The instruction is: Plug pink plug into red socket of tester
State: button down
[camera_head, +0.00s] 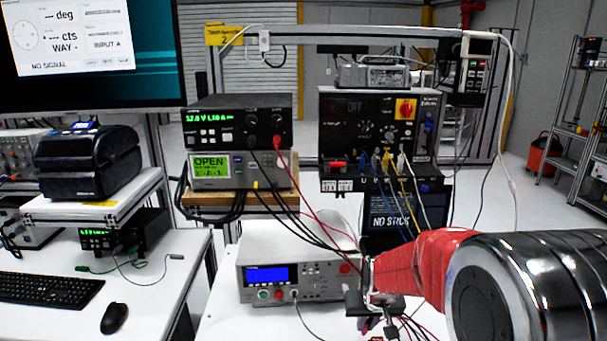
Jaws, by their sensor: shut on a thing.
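The white tester (262,297) with a blue screen stands on the white bench, low in the middle. Its red socket (345,268) is on the right part of its front panel. My gripper (368,303) is in front of the tester's right edge, below and right of the red socket. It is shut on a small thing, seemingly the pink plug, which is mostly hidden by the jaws. I cannot make out its colour or tip, and it appears apart from the socket.
Red and black leads hang from the power supply (240,122) down behind the tester. A black unit with a red switch (405,109) has several coloured leads. A dark display (398,215) stands close behind my gripper. Dark and red leads lie below my gripper.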

dwell(0.7)
jog(key=w+r+m, duration=0.1)
jog(key=w+r, duration=0.2)
jog(key=r, duration=0.5)
jog(key=w+r+m+h, duration=0.1)
jog(key=w+r, duration=0.3)
jog(key=r, duration=0.4)
jog(key=shift+w+r+m, duration=0.2)
jog(key=shift+w+m, duration=0.05)
jog(key=shift+m, duration=0.45)
